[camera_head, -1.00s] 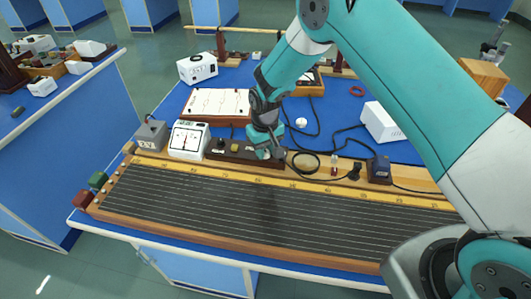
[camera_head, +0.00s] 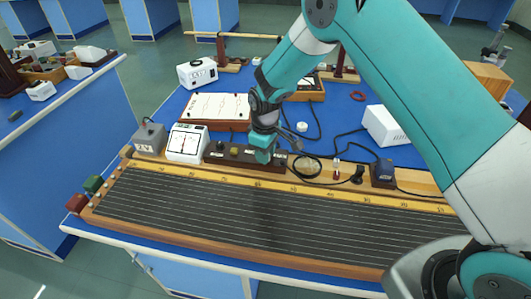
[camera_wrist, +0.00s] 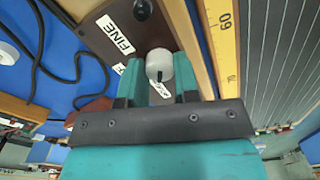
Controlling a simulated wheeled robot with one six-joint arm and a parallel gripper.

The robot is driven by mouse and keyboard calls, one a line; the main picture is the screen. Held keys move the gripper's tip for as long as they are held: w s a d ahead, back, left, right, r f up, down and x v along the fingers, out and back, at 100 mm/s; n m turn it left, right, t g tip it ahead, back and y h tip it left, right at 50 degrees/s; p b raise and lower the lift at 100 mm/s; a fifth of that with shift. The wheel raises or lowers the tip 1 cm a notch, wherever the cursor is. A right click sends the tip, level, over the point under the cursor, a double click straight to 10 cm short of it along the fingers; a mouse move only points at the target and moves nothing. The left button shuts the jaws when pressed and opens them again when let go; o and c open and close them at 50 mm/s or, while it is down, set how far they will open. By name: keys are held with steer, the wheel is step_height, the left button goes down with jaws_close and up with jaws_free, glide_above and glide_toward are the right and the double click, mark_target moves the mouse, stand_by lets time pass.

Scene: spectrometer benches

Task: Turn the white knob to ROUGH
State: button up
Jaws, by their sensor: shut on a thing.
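The white knob (camera_wrist: 158,64) sits on a dark brown panel (camera_wrist: 88,20). In the wrist view it is between the two teal fingers of my gripper (camera_wrist: 158,72), which is shut on it. A dark mark on the knob points down the picture, toward a small white label (camera_wrist: 161,89) that is partly hidden and unreadable. Another label (camera_wrist: 115,33) reads FINE. In the head view my gripper (camera_head: 263,155) is down at the panel (camera_head: 215,156) and hides the white knob.
A black knob (camera_wrist: 142,9) is on the same panel. A white meter (camera_head: 187,142) stands left of the panel and a grey box (camera_head: 150,138) beyond it. The long wire board (camera_head: 200,205) with its yellow scale lies in front. Black cables (camera_head: 310,165) loop at the right.

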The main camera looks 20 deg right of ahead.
stand_by(0.3)
steer(key=o, duration=0.9)
step_height(320, 180, up, 18)
steer(key=b, duration=0.3)
steer(key=shift+f, duration=0.25)
steer(key=s+r+m+y, duration=0.1)
steer(key=s+r, duration=0.1)
steer(key=s, duration=0.8)
steer(key=s+r+y, duration=0.1)
steer(key=s+r, duration=0.1)
steer(key=s, duration=0.9)
steer(key=s+r+m+y, duration=0.1)
steer(key=s+r+y, duration=0.1)
steer(key=s, duration=0.8)
steer(key=shift+s+r+m, duration=0.3)
steer(key=shift+s+r, duration=0.05)
steer(key=shift+r, duration=0.1)
